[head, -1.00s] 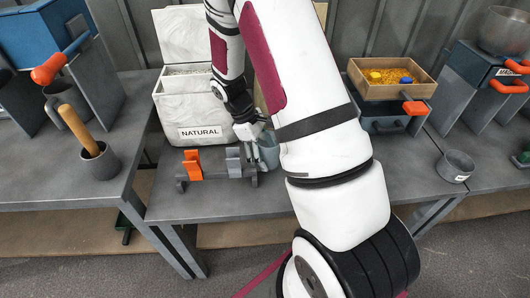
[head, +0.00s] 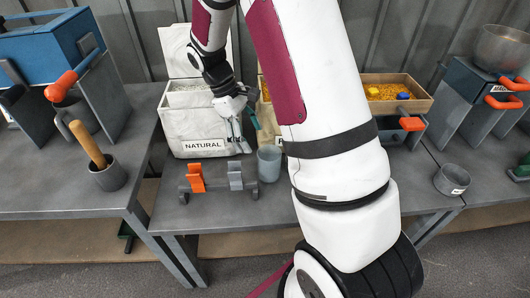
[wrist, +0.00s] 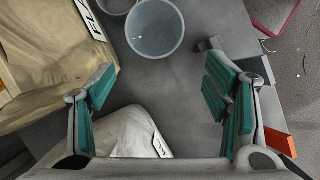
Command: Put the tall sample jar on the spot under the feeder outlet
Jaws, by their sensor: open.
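A tall grey jar, the likely sample jar (head: 269,166), stands upright on the middle table, right of a low rack. In the wrist view the jar (wrist: 155,30) is open and looks empty, seen from above, beyond my fingertips. My gripper (head: 243,136) is open and empty, in front of the NATURAL bin and up and left of the jar. Its teal-padded fingers (wrist: 160,92) are apart with bare table between them. At the left, a blue feeder-like unit (head: 50,38) has an orange handle. I cannot tell which spot is under the outlet.
The rack (head: 217,189) has an orange and a grey upright. The NATURAL bin (head: 190,125) stands behind it. A pestle cup (head: 108,178) is left; a low labelled cup (head: 452,180) and a wooden tray (head: 410,103) are right. My arm hides the table's middle.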

